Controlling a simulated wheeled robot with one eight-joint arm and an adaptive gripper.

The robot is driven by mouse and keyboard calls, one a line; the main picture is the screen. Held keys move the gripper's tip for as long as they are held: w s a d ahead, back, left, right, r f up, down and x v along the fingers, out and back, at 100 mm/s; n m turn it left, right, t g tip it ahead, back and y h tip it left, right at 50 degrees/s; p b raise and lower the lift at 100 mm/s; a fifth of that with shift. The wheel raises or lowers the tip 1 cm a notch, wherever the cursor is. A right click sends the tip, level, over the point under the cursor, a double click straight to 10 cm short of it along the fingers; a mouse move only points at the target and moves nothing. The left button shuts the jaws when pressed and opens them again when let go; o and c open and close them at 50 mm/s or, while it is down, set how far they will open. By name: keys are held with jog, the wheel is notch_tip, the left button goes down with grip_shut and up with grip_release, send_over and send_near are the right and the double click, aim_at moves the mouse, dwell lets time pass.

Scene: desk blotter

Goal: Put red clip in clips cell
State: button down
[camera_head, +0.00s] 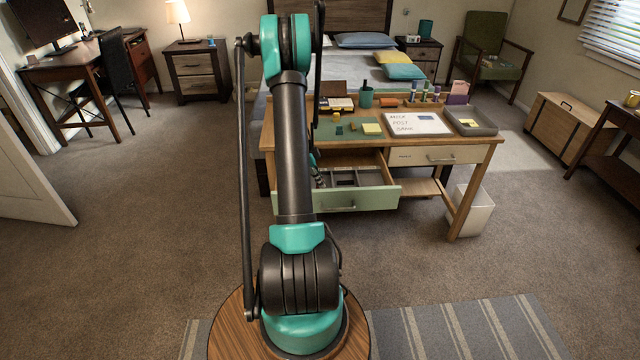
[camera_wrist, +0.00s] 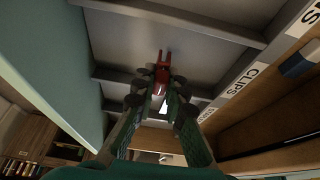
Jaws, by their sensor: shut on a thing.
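The red clip (camera_wrist: 162,60) is between the fingertips of my gripper (camera_wrist: 160,80) in the wrist view. My gripper is shut on it, with the clip's prongs pointing away from the palm. The clip is over a bare grey cell (camera_wrist: 205,58) of the open drawer, between two dividers. A white label reading CLIPS (camera_wrist: 242,80) is on the rim at that cell's right end. I cannot tell whether the clip touches the cell floor. In the head view, the green-fronted drawer (camera_head: 345,200) is pulled out of the desk; my arm hides my gripper and the clip.
Drawer dividers (camera_wrist: 180,14) rise on both sides of the cell, and the green drawer wall (camera_wrist: 45,70) is close at left. A dark blue item (camera_wrist: 297,65) lies beyond the labelled rim. The desk top (camera_head: 480,144) carries a mat, notes, a cup and a grey tray (camera_head: 484,128).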

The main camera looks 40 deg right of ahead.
jog(key=shift+f, duration=0.55)
jog(key=shift+f, duration=0.1)
jog(key=c, duration=1.6)
grip_release()
